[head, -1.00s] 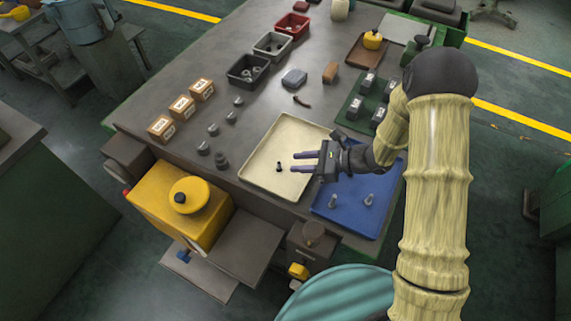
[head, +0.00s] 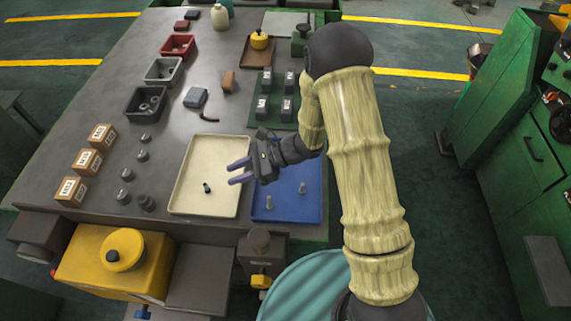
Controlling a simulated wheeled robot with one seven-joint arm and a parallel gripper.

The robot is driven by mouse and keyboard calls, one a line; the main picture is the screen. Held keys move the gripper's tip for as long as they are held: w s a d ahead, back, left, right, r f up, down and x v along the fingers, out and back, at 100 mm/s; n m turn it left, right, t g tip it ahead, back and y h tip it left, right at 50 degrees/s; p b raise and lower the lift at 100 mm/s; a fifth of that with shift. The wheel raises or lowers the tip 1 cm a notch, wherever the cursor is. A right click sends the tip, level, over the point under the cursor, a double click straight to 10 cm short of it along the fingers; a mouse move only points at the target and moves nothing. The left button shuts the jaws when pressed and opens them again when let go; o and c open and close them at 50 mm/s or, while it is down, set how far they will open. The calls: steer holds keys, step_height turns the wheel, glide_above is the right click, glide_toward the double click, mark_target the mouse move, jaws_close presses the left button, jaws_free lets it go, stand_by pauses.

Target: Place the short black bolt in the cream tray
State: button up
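The short black bolt (head: 207,188) lies in the cream tray (head: 187,204), near the middle of its floor. My gripper (head: 233,173) is open and empty, with its two purple fingers spread apart. It is above the right part of the cream tray, to the right of the bolt and apart from it. The cream tray sits near the table's front edge.
A blue tray (head: 289,214) with two grey bolts stands right of the cream tray. Several grey parts and cardboard boxes (head: 88,161) stand to the left. Dark, grey and red bins (head: 178,46) stand behind. A yellow machine (head: 113,265) is in front.

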steer(key=s+d+n+h, duration=0.1)
steer(key=s+d+r+n+g+h, duration=0.1)
steer(key=d, duration=0.1)
steer(key=s+d+r+n+h, duration=0.1)
steer(key=d, duration=0.1)
steer(key=shift+s+r+n, duration=0.2)
steer(key=shift+s+n, duration=0.1)
steer(key=s+d+r+n+t+h, duration=0.1)
steer(key=d+r+n+t+h, duration=0.1)
steer(key=d, duration=0.5)
steer(key=s+d+r+n+t+h, duration=0.1)
steer(key=d+r+n+t+h, duration=0.1)
steer(key=d+n+h, duration=0.3)
steer(key=s+d+r+n+t+h, duration=0.2)
steer(key=d+r+n+h, duration=0.1)
steer(key=d, duration=0.7)
steer(key=shift+d+r+n, duration=0.25)
steer(key=shift+r+n, duration=0.55)
steer(key=shift+n, duration=0.4)
